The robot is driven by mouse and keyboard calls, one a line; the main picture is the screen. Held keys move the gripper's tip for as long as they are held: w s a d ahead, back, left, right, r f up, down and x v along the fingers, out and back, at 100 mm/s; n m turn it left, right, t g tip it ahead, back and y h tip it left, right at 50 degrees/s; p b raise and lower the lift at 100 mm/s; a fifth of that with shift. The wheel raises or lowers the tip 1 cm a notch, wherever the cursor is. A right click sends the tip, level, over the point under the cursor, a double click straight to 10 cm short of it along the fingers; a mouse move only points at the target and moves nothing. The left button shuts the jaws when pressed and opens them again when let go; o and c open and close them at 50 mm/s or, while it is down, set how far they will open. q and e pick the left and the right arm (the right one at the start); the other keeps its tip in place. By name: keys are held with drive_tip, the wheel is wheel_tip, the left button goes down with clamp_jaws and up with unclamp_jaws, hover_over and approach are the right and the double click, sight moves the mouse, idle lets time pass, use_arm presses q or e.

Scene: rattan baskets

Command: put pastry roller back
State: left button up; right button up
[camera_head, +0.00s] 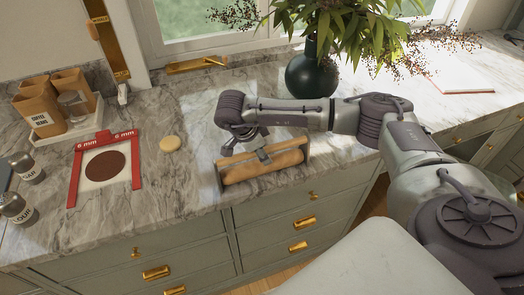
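The pastry roller (280,160) is a light wooden cylinder near the front edge of the marble counter. It lies lengthwise at a wooden stand (223,176) with upright end pieces. Whether it rests fully in the stand is hard to tell. My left gripper is not in view.
A red 6 mm frame (75,180) surrounds a brown disc (104,166) at left. A pale round piece (170,144) lies beside it. Canisters (40,105) and shakers (17,207) stand at far left. A dark plant vase (311,75) stands behind my arm.

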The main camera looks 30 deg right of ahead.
drive_tip(key=shift+r+p, duration=0.55)
drive_tip(key=shift+r, duration=0.1)
drive_tip(key=shift+a+r, duration=0.2)
drive_tip(key=shift+r, duration=0.15)
drive_tip(key=b+v, duration=0.3)
drive_tip(key=v, duration=0.2)
drive_tip(key=shift+a+r, duration=0.15)
drive_tip(key=shift+r, duration=0.05)
drive_tip(key=v, duration=0.5)
drive_tip(key=shift+r, duration=0.45)
